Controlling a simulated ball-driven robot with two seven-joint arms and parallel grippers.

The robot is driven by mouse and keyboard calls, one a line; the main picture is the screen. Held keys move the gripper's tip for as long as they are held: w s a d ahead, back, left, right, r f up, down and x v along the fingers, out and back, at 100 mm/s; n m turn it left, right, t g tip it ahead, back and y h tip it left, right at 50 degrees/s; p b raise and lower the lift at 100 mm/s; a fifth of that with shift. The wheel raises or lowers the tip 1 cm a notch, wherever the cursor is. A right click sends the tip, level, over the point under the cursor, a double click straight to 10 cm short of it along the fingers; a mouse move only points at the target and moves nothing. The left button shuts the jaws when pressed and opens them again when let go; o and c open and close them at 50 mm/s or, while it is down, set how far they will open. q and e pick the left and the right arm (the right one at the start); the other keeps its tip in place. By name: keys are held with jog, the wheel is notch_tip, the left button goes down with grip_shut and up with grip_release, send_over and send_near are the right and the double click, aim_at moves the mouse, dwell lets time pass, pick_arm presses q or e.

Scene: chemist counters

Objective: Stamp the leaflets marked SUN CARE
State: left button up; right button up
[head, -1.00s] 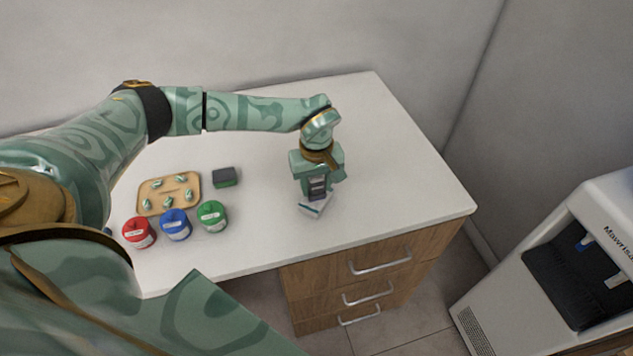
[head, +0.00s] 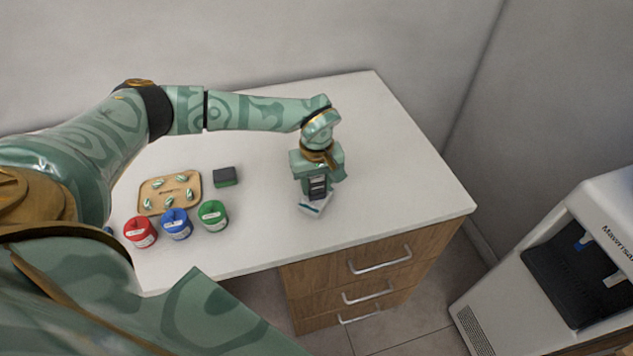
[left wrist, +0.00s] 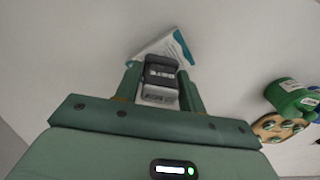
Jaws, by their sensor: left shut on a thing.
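My left gripper (head: 318,188) is shut on a dark grey stamp (head: 318,186), near the front edge of the white counter. The left wrist view shows the stamp (left wrist: 160,76) upright between the two green fingers. A white leaflet or small stack of leaflets (head: 315,209) with a teal band lies right under the stamp; it also shows in the left wrist view (left wrist: 176,46), partly hidden by the stamp and fingers. Its print is too small to read, and I cannot tell whether the stamp touches it. My right gripper is not in view.
A dark block with a green base (head: 225,177) lies left of the gripper. A tan tray (head: 149,208) with several small green-and-white pieces and red (head: 140,232), blue (head: 176,224) and green (head: 213,215) tubs stand further left. The counter's right side (head: 405,175) is clear.

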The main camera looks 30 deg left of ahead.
pick_arm(q)
jog(key=shift+s, duration=0.1)
notch_tip(320, 180, up, 7)
jog(key=p, duration=0.6)
jog(key=shift+r, duration=0.1)
dwell(0.7)
